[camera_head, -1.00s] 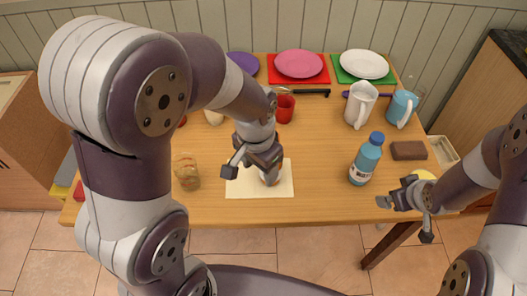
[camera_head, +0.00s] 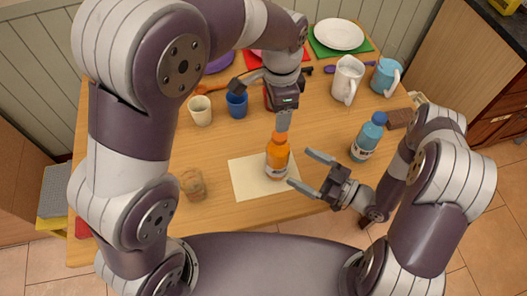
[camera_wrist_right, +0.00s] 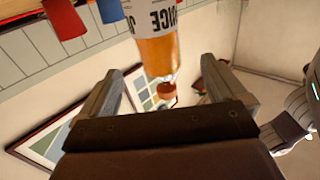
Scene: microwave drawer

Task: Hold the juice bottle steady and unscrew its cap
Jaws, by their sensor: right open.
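The orange juice bottle (camera_head: 277,160) stands upright on a pale mat (camera_head: 245,184). Its orange cap (camera_head: 280,137) is at the top; the right wrist view also shows the bottle (camera_wrist_right: 158,52) with its cap (camera_wrist_right: 167,90), upside down. My right gripper (camera_head: 306,170) is open and empty, just right of the bottle, its fingers pointing toward it with a small gap. My left gripper (camera_head: 283,122) hangs just above and behind the cap. Its fingers show edge-on, so its opening is hidden.
A blue bottle (camera_head: 367,138) stands right of my right gripper. A glass (camera_head: 193,184) is left of the mat. A cream cup (camera_head: 200,110), a blue cup (camera_head: 237,104) and a white pitcher (camera_head: 347,80) stand farther back. The table between glass and cups is clear.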

